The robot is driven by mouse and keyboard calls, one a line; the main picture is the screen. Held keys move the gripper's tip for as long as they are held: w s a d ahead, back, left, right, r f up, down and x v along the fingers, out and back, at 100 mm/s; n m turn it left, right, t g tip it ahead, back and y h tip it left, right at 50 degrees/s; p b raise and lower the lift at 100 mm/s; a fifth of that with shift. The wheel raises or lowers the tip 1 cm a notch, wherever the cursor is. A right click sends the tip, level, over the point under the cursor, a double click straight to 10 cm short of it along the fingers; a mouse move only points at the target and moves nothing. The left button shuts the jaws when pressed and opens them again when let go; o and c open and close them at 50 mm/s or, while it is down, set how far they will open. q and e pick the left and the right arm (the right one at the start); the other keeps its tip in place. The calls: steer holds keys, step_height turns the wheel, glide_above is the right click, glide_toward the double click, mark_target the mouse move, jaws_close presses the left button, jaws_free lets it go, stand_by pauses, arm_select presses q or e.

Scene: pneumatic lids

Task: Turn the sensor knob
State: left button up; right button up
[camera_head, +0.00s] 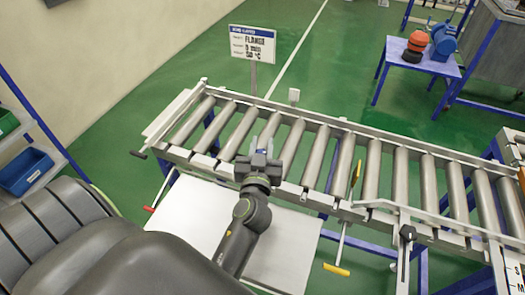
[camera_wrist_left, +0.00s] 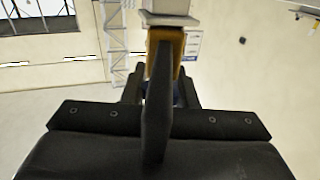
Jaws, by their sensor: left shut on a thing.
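My left gripper (camera_head: 260,163) is at the near rail of the roller conveyor (camera_head: 330,125), toward its left part. In the left wrist view the gripper (camera_wrist_left: 162,78) is shut on an orange-yellow piece (camera_wrist_left: 178,48), which looks like the sensor knob. The piece sits directly against a pale grey block (camera_wrist_left: 168,18). A dark bar of my gripper covers the middle of the piece, so its turn angle cannot be read. In the head view the gripper hides the knob. My right gripper is in neither view.
A sign (camera_head: 252,45) stands behind the conveyor. A pale panel (camera_head: 215,225) lies below its near side. A black-topped lever (camera_head: 408,233) and a yellow-ended handle (camera_head: 336,270) stick out at the near right. A blue bin (camera_head: 25,170) sits on a shelf at left.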

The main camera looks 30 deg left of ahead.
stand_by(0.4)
arm_select(q)
steer(key=o, duration=1)
